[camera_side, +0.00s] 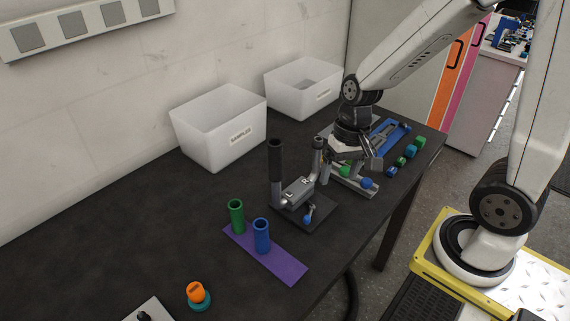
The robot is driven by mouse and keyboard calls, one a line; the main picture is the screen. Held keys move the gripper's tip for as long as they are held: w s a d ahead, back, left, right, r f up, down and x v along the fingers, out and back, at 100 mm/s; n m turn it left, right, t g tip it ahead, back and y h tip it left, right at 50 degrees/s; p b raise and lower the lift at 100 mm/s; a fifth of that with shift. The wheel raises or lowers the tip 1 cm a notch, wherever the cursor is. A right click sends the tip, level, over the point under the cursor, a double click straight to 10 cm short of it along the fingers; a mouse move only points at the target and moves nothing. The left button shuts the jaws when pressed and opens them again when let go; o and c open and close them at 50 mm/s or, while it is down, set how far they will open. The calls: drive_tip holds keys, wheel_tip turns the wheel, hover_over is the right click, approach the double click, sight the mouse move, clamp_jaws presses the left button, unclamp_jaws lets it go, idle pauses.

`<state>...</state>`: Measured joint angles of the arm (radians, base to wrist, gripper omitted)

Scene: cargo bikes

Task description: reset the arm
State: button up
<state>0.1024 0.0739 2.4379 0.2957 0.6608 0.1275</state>
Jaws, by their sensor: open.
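My gripper (350,165) hangs from my arm over the right part of the dark table, pointing down. Its jaws look spread apart, with no held object visible between them. I cannot tell whether the fingers touch this fixture. Just left of it stands a device (298,192) with a tall black handle and a blue-ended lever.
Green (236,216) and blue (261,236) tubes stand on a purple mat (287,268). Two white bins (203,138) (300,98) stand along the wall. A blue tray (392,130) and small blue and green parts (410,151) lie right. An orange-topped button (196,291) is in front.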

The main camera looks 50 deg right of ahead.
drive_tip(key=shift+w+d+f+n+t+h, duration=0.15)
drive_tip(key=shift+n+t+h, duration=0.4)
drive_tip(key=shift+n, duration=0.8)
drive_tip(key=shift+w+f+n+t+h, duration=0.15)
drive_tip(key=shift+n+t+h, duration=0.4)
drive_tip(key=shift+n, duration=0.8)
